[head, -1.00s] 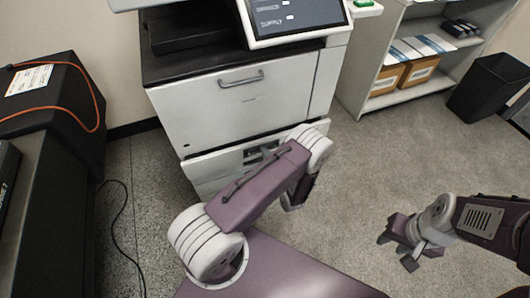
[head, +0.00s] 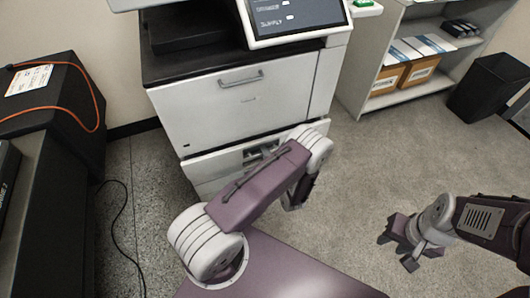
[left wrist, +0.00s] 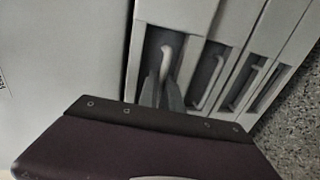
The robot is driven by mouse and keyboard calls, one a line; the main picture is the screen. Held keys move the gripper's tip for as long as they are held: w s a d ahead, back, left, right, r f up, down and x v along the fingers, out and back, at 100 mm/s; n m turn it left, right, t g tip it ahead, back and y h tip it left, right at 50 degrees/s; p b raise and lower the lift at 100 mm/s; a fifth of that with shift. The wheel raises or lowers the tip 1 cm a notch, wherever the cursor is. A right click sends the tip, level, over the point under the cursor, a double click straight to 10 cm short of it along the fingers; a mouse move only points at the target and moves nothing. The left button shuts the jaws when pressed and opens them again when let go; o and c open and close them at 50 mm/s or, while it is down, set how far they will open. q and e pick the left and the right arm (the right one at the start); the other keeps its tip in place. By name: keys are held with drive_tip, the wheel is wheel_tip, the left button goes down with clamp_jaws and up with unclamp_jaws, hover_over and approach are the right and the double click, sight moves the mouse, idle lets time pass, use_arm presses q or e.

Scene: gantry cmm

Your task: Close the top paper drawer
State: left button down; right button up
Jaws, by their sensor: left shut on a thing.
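The top paper drawer (head: 212,166) is the white front just below the large door of the printer (head: 235,108). It seems to stand out slightly from the body. My left gripper (head: 262,151) is at its recessed handle, partly hidden by my forearm. In the left wrist view, my left gripper's two dark fingers (left wrist: 161,80) are shut on the pale handle (left wrist: 168,56) of the nearest drawer front. My right gripper (head: 397,251) hangs over the floor at the right, empty, with its fingers apart.
More drawers with recessed handles (left wrist: 238,84) lie below the top one in the left wrist view. A shelf with boxes (head: 418,73) and a black bin (head: 487,88) stand at the right. A dark cabinet (head: 55,105) stands left.

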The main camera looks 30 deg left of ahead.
use_arm(q)
drive_tip(key=x, duration=0.3)
drive_tip(key=shift+w+a+r, duration=0.1)
drive_tip(key=shift+a+r, duration=0.05)
drive_tip(key=shift+r, duration=0.2)
drive_tip(key=shift+w, duration=0.1)
drive_tip(key=c, duration=1.8)
unclamp_jaws()
